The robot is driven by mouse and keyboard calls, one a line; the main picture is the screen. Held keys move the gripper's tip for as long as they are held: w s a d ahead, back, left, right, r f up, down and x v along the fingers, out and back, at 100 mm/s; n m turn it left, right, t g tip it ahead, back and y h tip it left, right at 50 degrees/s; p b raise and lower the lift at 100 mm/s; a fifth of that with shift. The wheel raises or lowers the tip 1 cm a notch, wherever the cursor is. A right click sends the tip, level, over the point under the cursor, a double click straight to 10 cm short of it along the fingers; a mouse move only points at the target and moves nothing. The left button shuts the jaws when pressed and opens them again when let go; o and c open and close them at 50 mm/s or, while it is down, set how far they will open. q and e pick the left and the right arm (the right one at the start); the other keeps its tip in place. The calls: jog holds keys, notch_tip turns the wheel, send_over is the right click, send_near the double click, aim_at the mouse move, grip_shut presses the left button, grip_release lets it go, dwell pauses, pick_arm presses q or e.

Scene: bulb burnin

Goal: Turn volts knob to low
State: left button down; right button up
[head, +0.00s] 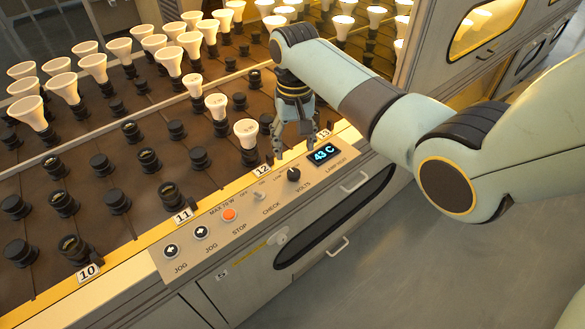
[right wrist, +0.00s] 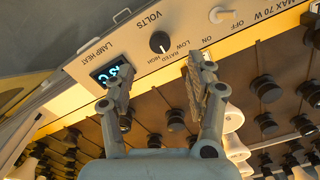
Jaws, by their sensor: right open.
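The volts knob (head: 293,174) is a small black round knob on the beige control panel, beside the VOLTS label. In the right wrist view the knob (right wrist: 160,42) shows with LOW, RATED and HIGH printed around it. A white mark on it appears to face the RATED side, but it is too small to be sure. My right gripper (head: 293,147) is open and empty, pointing down just behind the knob. In the right wrist view its fingers (right wrist: 154,78) are spread, with the knob beyond the gap between the tips. They appear apart from the knob. My left gripper is not in view.
The panel also carries a lit display (head: 322,155) reading 43 C, a check switch (head: 260,195), an orange stop button (head: 229,214) and two jog buttons. Rows of black sockets and white bulbs (head: 246,132) stand behind the panel. Open floor lies in front.

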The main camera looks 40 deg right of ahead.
aim_at(294, 173)
notch_tip(294, 173, down, 9)
jog(key=shift+f+b, duration=0.1)
jog(key=shift+b, duration=0.85)
grip_shut()
